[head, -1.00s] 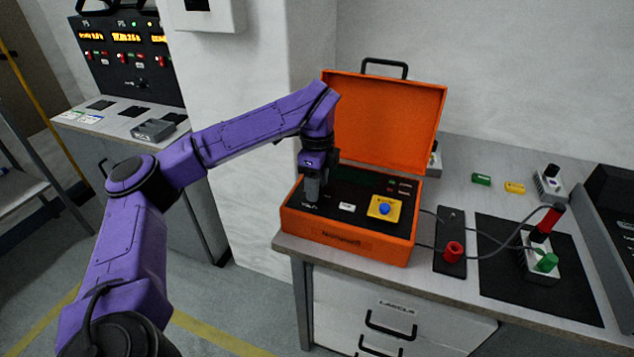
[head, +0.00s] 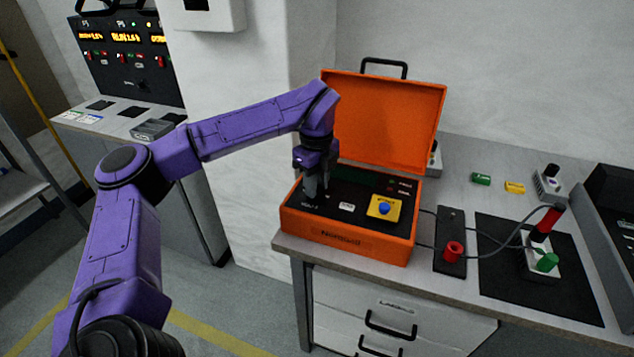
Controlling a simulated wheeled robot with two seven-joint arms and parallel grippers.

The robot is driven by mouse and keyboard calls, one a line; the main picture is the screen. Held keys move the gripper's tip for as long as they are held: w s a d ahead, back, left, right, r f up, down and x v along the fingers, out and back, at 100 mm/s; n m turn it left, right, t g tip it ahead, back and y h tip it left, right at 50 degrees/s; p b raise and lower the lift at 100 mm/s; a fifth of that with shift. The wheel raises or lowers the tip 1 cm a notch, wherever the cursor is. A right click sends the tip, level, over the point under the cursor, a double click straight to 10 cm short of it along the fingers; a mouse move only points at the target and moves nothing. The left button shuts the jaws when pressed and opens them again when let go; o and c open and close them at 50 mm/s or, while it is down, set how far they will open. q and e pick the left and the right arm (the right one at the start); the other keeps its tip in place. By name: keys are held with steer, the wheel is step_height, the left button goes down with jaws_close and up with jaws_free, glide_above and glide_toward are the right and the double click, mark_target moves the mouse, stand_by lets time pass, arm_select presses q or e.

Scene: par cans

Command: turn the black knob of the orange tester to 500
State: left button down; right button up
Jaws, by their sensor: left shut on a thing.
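The orange tester (head: 345,238) is an open orange case on the bench, its lid standing up at the back. Its black panel carries a yellow plate with a blue button (head: 385,208) on the right and a small white label left of it. My left gripper (head: 312,195) points down over the left part of the panel, its jaws shut at the knob's place. The black knob is hidden by the jaws, and its pointer and the 500 mark cannot be read. My right gripper is not in view.
The bench (head: 455,178) holds a black strip with a red knob (head: 453,252) and a black mat (head: 505,290) with a red and a green part, joined by cables to the tester. Green (head: 481,179) and yellow (head: 515,187) blocks lie behind. A wall pillar stands left of the tester.

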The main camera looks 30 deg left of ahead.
arm_select(q)
steer(key=m, duration=0.2)
steer(key=m+p, duration=0.1)
steer(key=shift+r+m, duration=0.25)
steer(key=shift+m, duration=0.15)
steer(key=m+p, duration=0.1)
steer(key=m, duration=0.2)
steer(key=shift+m+p, duration=0.3)
steer(key=shift+p, duration=0.1)
steer(key=m+p, duration=0.2)
steer(key=m, duration=0.1)
steer(key=shift+r+m, duration=0.1)
steer(key=shift+m, duration=0.3)
steer(key=m+p, duration=0.3)
steer(key=m, duration=0.1)
steer(key=shift+w+p, duration=0.1)
steer(key=shift+p, duration=0.25)
steer(key=m+p, duration=0.3)
steer(key=m, duration=0.2)
steer(key=m+p, duration=0.3)
steer(key=shift+m, duration=0.3)
steer(key=m+p, duration=0.2)
steer(key=m, duration=0.1)
steer(key=shift+m, duration=0.3)
steer(key=shift+m+p, duration=1)
steer(key=shift+m, duration=0.9)
steer(key=shift+f, duration=0.2)
